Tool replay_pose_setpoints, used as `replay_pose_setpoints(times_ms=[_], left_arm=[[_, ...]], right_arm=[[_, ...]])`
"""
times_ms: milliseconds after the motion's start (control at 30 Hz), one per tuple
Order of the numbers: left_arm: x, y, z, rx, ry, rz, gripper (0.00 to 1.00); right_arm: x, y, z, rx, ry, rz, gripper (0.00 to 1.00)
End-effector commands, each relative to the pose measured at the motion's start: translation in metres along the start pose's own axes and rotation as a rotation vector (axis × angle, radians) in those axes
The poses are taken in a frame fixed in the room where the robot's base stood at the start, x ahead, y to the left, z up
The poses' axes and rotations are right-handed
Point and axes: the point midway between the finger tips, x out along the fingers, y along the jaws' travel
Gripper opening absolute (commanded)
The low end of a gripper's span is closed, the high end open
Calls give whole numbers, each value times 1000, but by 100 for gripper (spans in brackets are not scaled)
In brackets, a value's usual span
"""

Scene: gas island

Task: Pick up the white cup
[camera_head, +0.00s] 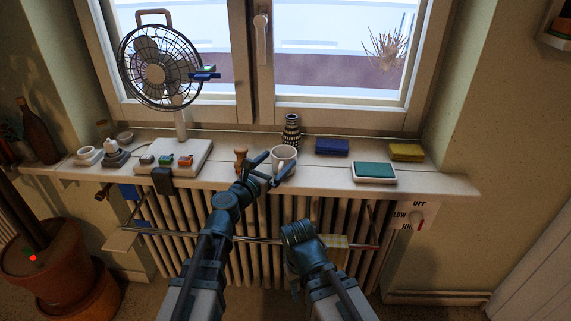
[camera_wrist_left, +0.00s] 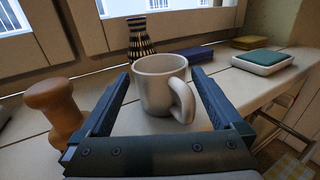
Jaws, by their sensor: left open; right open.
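The white cup (camera_head: 284,158) stands upright on the windowsill. In the left wrist view the cup (camera_wrist_left: 157,88) is large and central, with its handle at the front right. My left gripper (camera_head: 273,166) is open. Its two fingers reach forward on either side of the cup in the left wrist view, one at the left and one at the right by the handle. A gap shows between the left finger and the cup; contact at the handle side is unclear. My right arm is low in the head view, and its jaws cannot be made out.
A wooden knob-shaped object (camera_wrist_left: 56,112) stands close left of my left gripper. A striped vase (camera_head: 291,131) is behind the cup. A blue box (camera_head: 332,146), a teal-topped tray (camera_head: 375,179) and a yellow sponge (camera_head: 406,152) lie right. A fan (camera_head: 155,75) stands left; a radiator (camera_head: 190,222) is below.

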Motion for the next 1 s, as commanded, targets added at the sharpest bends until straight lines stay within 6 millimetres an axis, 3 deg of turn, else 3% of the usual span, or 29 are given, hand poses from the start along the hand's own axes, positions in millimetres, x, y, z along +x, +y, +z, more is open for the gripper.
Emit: replay_pose_setpoints(times_ms=[200,433,867,1000], left_arm=[[24,5,1,0,0,2,100],[24,4,1,0,0,2,100],[24,5,1,0,0,2,23],[24,5,1,0,0,2,21]], right_arm=[[-1,0,0,0,0,0,50],[-1,0,0,0,0,0,50],[-1,0,0,0,0,0,50],[-1,0,0,0,0,0,50]])
